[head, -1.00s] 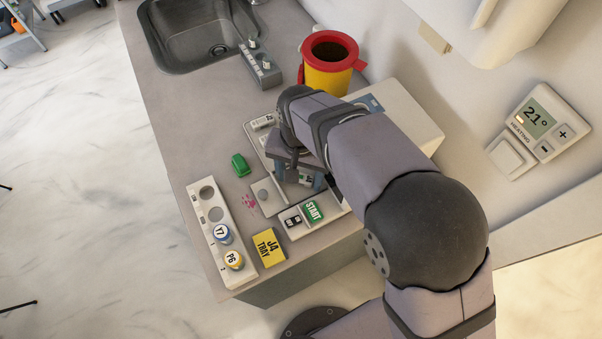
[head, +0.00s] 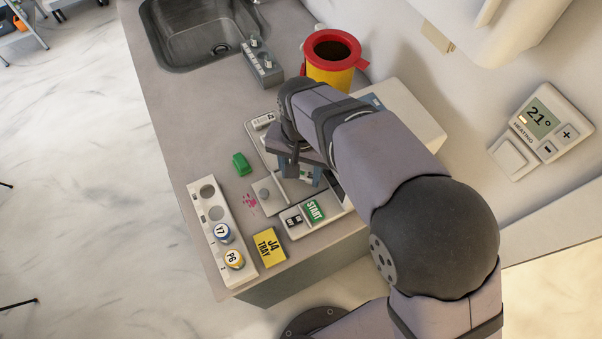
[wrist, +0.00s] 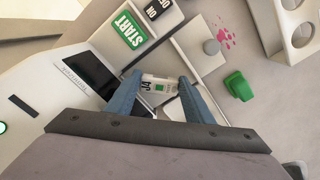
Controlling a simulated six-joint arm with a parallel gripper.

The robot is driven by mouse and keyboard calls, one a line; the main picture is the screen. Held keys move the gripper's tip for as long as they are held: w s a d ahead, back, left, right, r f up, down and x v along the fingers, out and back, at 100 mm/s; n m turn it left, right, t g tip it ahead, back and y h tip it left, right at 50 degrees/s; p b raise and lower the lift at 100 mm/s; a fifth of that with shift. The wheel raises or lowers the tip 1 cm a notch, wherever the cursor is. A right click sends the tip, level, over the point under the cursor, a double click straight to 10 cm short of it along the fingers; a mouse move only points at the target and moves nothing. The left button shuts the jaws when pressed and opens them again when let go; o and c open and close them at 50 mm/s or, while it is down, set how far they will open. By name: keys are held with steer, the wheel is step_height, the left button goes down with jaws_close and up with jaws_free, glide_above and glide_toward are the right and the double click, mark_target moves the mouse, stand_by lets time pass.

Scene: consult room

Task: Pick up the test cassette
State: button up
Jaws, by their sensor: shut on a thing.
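In the head view my gripper (head: 298,175) is over the pale tray of the analyser, and a bit of the cassette (head: 306,174) shows between the fingers. My wrist hides much of the tray. I cannot tell how far the cassette is above the tray.
The green START button (head: 314,210) and a black switch (head: 293,221) are close by. A green clip-like piece (head: 241,164), a white rack (head: 203,214) with capped vials and a yellow "J4 TRAY" block (head: 268,247) lie left. A yellow-red bin (head: 330,77) stands behind.

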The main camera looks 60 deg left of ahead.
step_height(320, 180, up, 17)
steer(key=b, duration=0.2)
steer(key=shift+f, duration=0.15)
steer(key=shift+s, duration=0.1)
step_height(320, 180, down, 7)
steer(key=s+a+p, duration=0.1)
steer(key=p, duration=0.1)
steer(key=a, duration=0.7)
steer(key=shift+f+p, duration=0.25)
steer(key=shift+p, duration=0.1)
steer(key=shift+a, duration=0.1)
